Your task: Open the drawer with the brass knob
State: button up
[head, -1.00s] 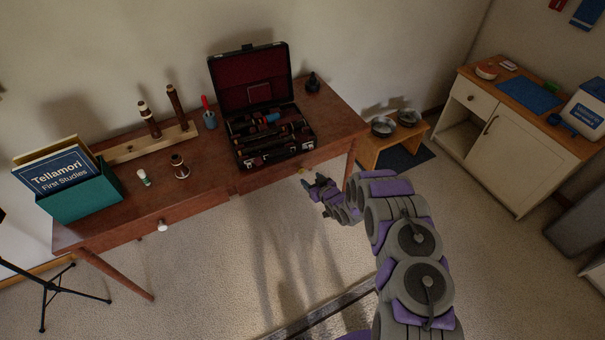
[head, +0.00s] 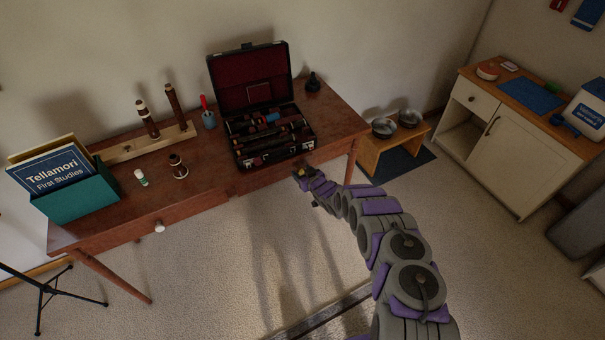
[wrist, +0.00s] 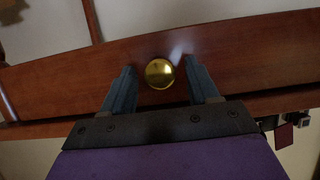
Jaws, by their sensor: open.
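The brass knob (wrist: 159,74) is a round, shiny gold knob on the reddish-brown drawer front (wrist: 70,79) in the wrist view. My gripper (wrist: 158,82) is open, with one finger on each side of the knob and a gap to it on both sides. I cannot tell how deep the fingers reach around it. In the head view my gripper (head: 301,175) is at the right part of the desk's front (head: 210,197), below the instrument case, and the knob is mostly hidden there. The drawer looks shut.
A second drawer has a white knob (head: 159,226) on the left. On the desk stand an open instrument case (head: 305,146), a wooden peg stand (head: 120,155) and a teal box of books (head: 85,200). A low bench with bowls (head: 368,150) and a white cabinet (head: 512,160) are to the right.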

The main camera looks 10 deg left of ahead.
grip_shut()
dwell(0.7)
